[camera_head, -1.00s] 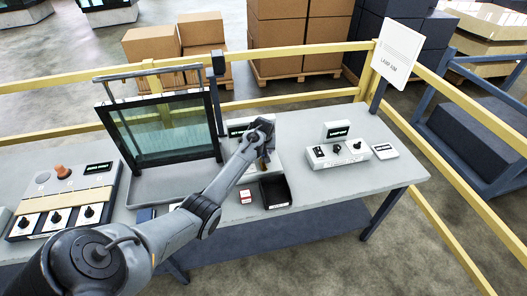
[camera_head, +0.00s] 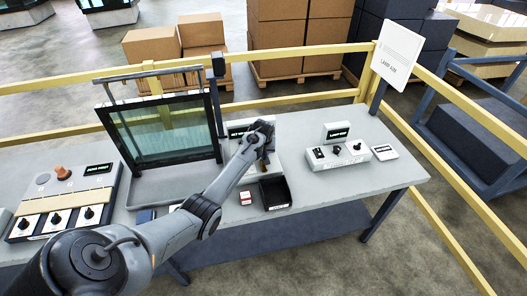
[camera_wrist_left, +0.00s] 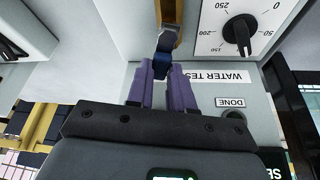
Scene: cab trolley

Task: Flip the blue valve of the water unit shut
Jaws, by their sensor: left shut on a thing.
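The water unit is a pale grey box with a "WATER TEST" label (camera_wrist_left: 218,75) in the left wrist view; in the head view my left arm largely covers it. A brass valve (camera_wrist_left: 169,18) with a blue lever (camera_wrist_left: 162,63) projects from it. My left gripper (camera_wrist_left: 162,72) has purple fingers, shut on the blue lever at the fingertips. In the head view my left gripper (camera_head: 263,160) is at the water unit, behind the black bin. The blue lever is too small to make out there. My right gripper is not in view.
A dial (camera_wrist_left: 240,30) and a DONE button (camera_wrist_left: 234,114) sit beside the valve. A black open bin (camera_head: 276,194) and a small red-and-white box (camera_head: 245,198) stand in front. A glass panel (camera_head: 165,130) stands left; a lamp unit (camera_head: 338,155) stands right.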

